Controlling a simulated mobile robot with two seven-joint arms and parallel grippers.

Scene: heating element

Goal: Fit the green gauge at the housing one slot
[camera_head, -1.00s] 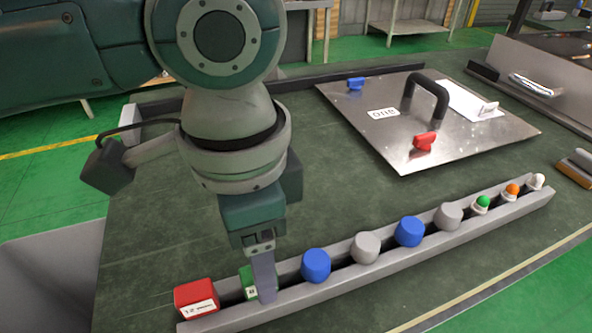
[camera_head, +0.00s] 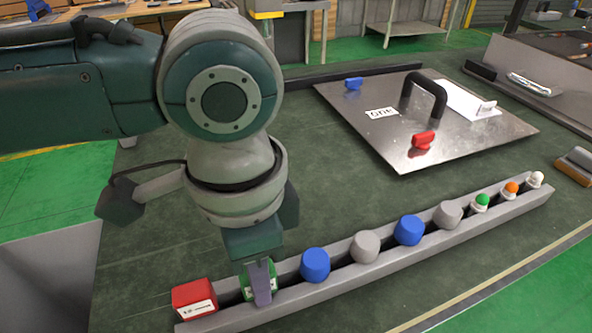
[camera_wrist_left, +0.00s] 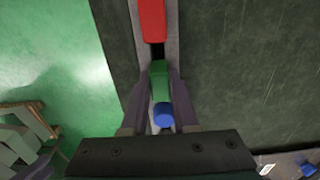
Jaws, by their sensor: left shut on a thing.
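The green gauge (camera_head: 246,286) sits in the long grey rack at the front, beside a red block. My left gripper (camera_head: 261,288) points down over it and is shut on it, with a finger on each side. In the left wrist view the green gauge (camera_wrist_left: 159,75) lies between the fingers (camera_wrist_left: 160,88), and part of it is hidden in the head view. The housing (camera_head: 425,118) is a metal plate labelled ONE, with a black handle, a blue clip and a red clip, at the back right. Its slot cannot be made out. My right gripper is not in view.
The rack (camera_head: 440,242) also holds a red block (camera_head: 194,298), blue and grey knobs (camera_head: 315,265), and small green, orange and white pieces at its right end. Bare dark table (camera_head: 330,190) lies between rack and housing. A raised grey fixture (camera_head: 540,85) stands at far right.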

